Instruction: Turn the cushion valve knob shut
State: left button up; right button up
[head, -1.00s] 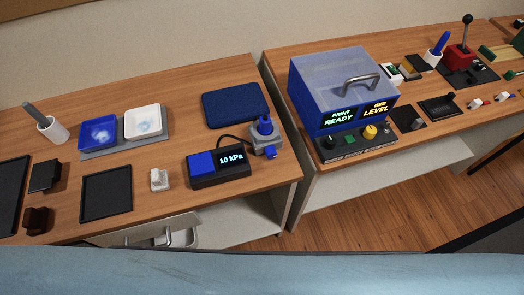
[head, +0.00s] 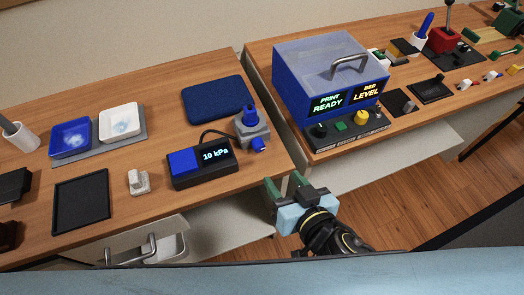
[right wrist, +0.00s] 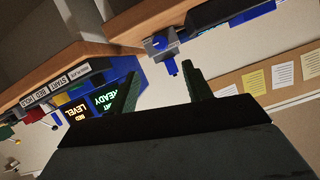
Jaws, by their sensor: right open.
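The cushion valve is a grey block (head: 252,133) near the front right corner of the left desk. A blue upright part (head: 250,115) stands on top and a small blue knob (head: 258,144) sticks out low at its front; I cannot tell which one is the shut-off knob. The valve also shows in the upper middle of the right wrist view (right wrist: 159,45), with a blue knob (right wrist: 171,66) towards my fingers. The blue cushion (head: 215,98) lies behind it. My right gripper (head: 283,185) is open and empty, in front of the desk edge, apart from the valve. My left gripper is not in view.
A black gauge box (head: 202,164) reading 10 kPa stands left of the valve. A blue printer box (head: 322,85) stands on the right desk, across a narrow gap. The space before the valve is clear.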

aim_at(260, 149)
jog(key=b+x, duration=0.1)
jog(key=x, duration=1.1)
jog(key=shift+w, duration=0.1)
jog(key=shift+w+a+f, duration=0.15)
jog(key=shift+w+a, duration=0.05)
jog(key=shift+w, duration=0.2)
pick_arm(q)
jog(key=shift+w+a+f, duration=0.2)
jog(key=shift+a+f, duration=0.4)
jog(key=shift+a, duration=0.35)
